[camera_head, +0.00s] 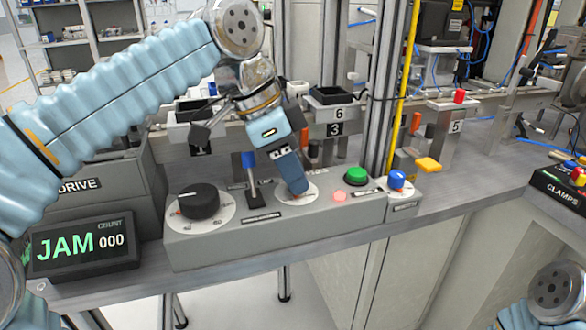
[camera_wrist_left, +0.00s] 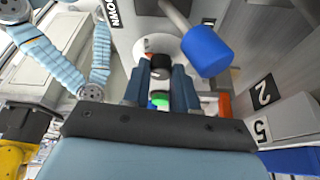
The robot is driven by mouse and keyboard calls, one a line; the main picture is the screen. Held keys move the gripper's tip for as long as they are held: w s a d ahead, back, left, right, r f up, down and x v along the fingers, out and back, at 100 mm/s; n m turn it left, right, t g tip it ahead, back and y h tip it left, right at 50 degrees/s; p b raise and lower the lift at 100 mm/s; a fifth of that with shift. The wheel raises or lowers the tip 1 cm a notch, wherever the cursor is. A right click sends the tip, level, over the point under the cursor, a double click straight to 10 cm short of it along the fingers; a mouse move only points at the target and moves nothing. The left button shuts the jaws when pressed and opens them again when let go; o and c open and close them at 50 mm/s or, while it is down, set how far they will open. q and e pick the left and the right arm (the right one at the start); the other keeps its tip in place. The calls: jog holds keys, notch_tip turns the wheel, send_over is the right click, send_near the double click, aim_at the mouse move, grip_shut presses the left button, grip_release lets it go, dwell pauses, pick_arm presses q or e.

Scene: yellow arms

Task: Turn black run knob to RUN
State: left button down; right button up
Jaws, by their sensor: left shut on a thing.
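The grey control panel (camera_head: 190,250) stands on the bench edge. My left gripper (camera_head: 297,190) reaches down onto the panel's middle dial plate (camera_head: 312,193), and its fingers hide the knob there in the head view. In the left wrist view the black run knob (camera_wrist_left: 161,62) shows between the two fingers (camera_wrist_left: 160,80), above its white plate (camera_wrist_left: 158,42). The gripper is shut on this knob. The knob's pointer and the RUN mark cannot be read. The display (camera_head: 82,245) reads JAM, COUNT 000. My right gripper is out of view.
A blue-topped lever (camera_head: 249,160) stands just left of my gripper, with a large black dial knob (camera_head: 198,201) farther left. Right of it are a lit red lamp (camera_head: 340,196), a green button (camera_head: 355,175) and a blue knob (camera_head: 397,180). Bins (camera_head: 335,95) stand behind.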

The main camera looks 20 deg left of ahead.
pick_arm(q)
jog(key=m+g, duration=0.2)
jog(key=m, duration=0.2)
jog(key=shift+w+m, duration=0.15)
jog(key=shift+m, duration=0.25)
dwell(0.4)
jog(key=c, duration=0.9)
grip_release()
